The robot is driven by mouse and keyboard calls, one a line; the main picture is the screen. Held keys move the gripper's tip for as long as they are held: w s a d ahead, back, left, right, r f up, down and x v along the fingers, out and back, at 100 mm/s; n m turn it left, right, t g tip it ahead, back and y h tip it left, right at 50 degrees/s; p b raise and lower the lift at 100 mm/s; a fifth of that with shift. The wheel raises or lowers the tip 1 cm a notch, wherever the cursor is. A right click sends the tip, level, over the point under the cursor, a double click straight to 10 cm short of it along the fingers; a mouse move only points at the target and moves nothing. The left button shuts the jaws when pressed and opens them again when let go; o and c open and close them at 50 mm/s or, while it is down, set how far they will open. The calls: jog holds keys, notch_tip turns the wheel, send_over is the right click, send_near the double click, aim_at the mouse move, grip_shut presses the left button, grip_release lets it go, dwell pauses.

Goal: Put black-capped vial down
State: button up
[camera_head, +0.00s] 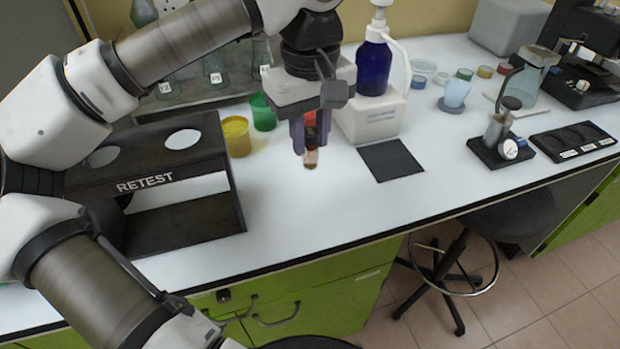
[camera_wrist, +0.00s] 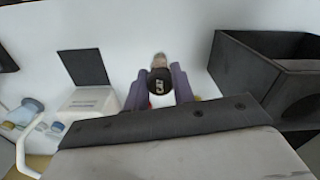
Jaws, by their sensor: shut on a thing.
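The black-capped vial (camera_wrist: 160,80) is between the two fingers of my gripper (camera_wrist: 159,88) in the wrist view, with white lettering on its cap. My gripper is shut on it. The cap is mostly hidden there by the fingers. The vial looks about upright; I cannot tell whether its bottom touches the bench.
A black RETEST rack (camera_head: 188,165) with round holes stands at left. Yellow (camera_head: 236,137) and green (camera_head: 263,112) jars are behind. A black square mat (camera_head: 390,160) lies right, before a white device (camera_head: 368,118) with a blue bottle (camera_head: 373,70). The bench's front middle is clear.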

notch_tip(320, 180, down, 10)
jog(key=shift+f+p, duration=0.15)
jog(key=shift+p, duration=0.15)
jog(key=shift+f, duration=0.2)
jog(key=o, duration=1)
jog(key=shift+r, duration=0.1)
